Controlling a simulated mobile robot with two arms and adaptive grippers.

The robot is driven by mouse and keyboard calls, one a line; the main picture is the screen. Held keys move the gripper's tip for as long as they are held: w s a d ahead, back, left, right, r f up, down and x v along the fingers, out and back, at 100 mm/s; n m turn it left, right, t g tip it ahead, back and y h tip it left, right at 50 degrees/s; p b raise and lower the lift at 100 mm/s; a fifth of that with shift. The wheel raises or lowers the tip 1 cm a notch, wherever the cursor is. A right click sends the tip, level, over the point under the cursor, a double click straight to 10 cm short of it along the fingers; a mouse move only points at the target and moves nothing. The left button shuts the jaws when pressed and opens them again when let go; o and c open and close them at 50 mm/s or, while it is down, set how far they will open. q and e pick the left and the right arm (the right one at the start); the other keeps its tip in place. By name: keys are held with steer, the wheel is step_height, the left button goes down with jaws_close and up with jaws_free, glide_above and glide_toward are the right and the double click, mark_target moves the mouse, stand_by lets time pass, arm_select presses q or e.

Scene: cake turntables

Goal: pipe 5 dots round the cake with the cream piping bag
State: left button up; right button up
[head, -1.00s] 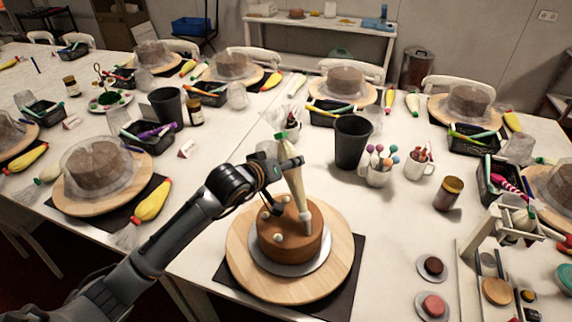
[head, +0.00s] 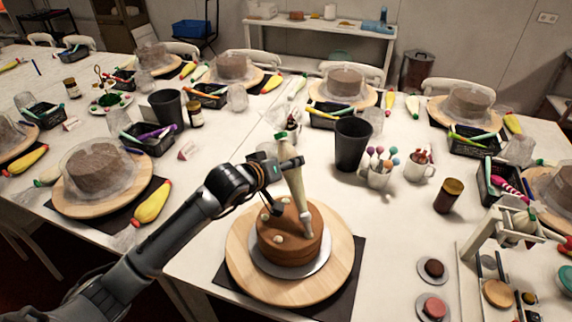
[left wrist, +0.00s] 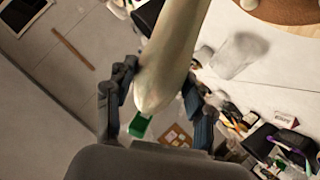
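The brown cake (head: 290,247) sits on a silver board (head: 318,264) on a round wooden turntable (head: 240,262). A few small cream dots (head: 277,239) show on the left part of its top. My left gripper (head: 270,172) is above the cake, shut on the cream piping bag (head: 293,180). The bag hangs nearly upright, nozzle down, with its tip at the right part of the cake top; I cannot tell whether it touches. In the left wrist view the pale bag (left wrist: 170,55) lies between the two fingers (left wrist: 160,100). My right gripper is not in view.
A black cup (head: 352,145), a mug of coloured sticks (head: 379,172) and a brown jar (head: 448,195) stand behind and right of the turntable. A pale stand (head: 500,240) is at the right. Other covered cakes (head: 97,168) fill the far tables.

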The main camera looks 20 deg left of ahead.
mark_target(288, 154)
arm_select(q)
steer(key=shift+c, duration=0.9)
steer(key=shift+r, duration=0.1)
steer(key=shift+r, duration=1.5)
steer(key=shift+w+a+f, duration=0.2)
steer(key=shift+w+f, duration=0.45)
steer(key=shift+w, duration=0.7)
steer(key=shift+w+a+f, duration=0.25)
steer(key=shift+w+f, duration=0.35)
steer(key=shift+w, duration=0.8)
steer(key=shift+w+a+f, duration=0.2)
steer(key=shift+w+f, duration=0.45)
steer(key=shift+w, duration=0.7)
steer(key=shift+o, duration=0.2)
